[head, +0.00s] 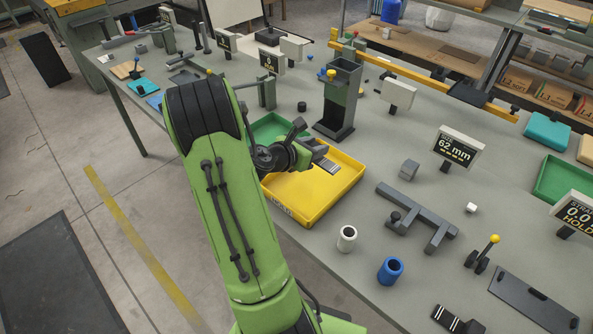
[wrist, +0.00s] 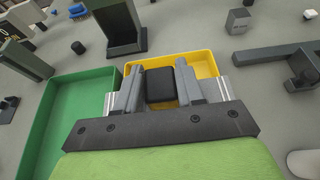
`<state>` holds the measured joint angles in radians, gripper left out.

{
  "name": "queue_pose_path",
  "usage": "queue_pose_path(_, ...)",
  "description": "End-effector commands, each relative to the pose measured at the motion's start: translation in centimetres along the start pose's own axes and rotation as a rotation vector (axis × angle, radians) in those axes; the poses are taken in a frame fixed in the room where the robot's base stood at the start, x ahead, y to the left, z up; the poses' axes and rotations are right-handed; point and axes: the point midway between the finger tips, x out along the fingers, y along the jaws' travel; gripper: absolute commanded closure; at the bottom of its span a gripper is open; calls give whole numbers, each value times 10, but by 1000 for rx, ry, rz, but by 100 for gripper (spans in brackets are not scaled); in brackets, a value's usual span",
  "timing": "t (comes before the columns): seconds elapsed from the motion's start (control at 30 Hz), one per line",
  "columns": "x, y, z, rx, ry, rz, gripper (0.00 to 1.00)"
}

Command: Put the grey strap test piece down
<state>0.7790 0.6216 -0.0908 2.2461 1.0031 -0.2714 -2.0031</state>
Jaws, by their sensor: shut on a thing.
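My gripper (head: 318,158) is over the back left part of the yellow tray (head: 338,203). In the wrist view, my gripper (wrist: 159,70) is shut on a dark, nearly black block, the strap test piece (wrist: 161,86), which sits between the two grey fingers. In the head view the piece is hidden or cannot be told apart from the fingers. The yellow tray (wrist: 203,60) shows behind and beside the fingers. I cannot tell how high the piece is above its floor. The visible part of the tray floor looks empty.
A green tray (wrist: 67,120) lies left of the yellow one. A dark upright stand (head: 340,95) rises close behind the gripper. A grey forked fixture (head: 418,215), white cup (head: 347,238) and blue cup (head: 390,270) stand to the right.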

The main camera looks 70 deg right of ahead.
Motion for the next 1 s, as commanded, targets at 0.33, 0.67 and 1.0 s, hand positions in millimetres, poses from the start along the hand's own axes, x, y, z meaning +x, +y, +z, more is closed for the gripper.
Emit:
queue_pose_path(0.33, 26, -1, -64, -3, 2, -1, 98)
queue_pose_path(0.67, 37, 0, -91, -1, 0, 0, 98)
queue_pose_path(1.0, 38, 0, -93, -1, 1, 0, 39)
